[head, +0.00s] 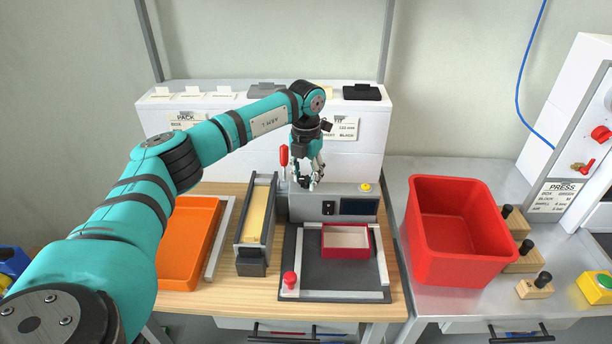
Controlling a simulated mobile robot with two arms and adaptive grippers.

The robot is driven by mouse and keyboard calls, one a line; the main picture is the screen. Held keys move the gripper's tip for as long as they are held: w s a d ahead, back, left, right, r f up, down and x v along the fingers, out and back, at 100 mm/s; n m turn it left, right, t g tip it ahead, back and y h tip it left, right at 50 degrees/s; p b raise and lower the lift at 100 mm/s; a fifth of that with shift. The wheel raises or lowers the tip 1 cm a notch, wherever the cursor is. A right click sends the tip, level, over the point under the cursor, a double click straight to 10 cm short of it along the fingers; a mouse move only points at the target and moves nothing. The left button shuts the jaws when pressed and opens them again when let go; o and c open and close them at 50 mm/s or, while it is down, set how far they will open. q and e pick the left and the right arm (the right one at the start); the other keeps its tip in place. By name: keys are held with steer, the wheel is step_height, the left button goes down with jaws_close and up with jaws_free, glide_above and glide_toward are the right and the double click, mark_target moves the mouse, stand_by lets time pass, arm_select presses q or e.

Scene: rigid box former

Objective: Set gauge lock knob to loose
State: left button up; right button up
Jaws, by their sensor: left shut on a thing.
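The box former is a grey machine (298,207) on the wooden bench, with a dark bed (310,270) framed by light gauge bars. A red knob (290,280) stands at the bed's front left corner; I cannot read its setting or tell for sure that it is the gauge lock knob. My left gripper (309,184) points down at the machine's upper edge, well behind this knob. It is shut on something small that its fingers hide. A red-handled lever (284,156) stands just left of it. My right gripper is not in view.
A red-rimmed box (345,241) sits on the bed. An orange tray (186,245) and a narrow grey holder (256,222) lie left. A large red bin (455,265) stands right, beside wooden blocks (535,287). A yellow button (365,187) is on the machine.

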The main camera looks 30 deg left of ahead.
mark_target(306, 179)
arm_select(q)
steer(key=shift+w+r, duration=0.1)
steer(key=shift+r, duration=0.1)
steer(key=o, duration=1.1)
steer(key=shift+o, duration=0.2)
steer(key=shift+f, duration=0.1)
step_height(306, 179, up, 12)
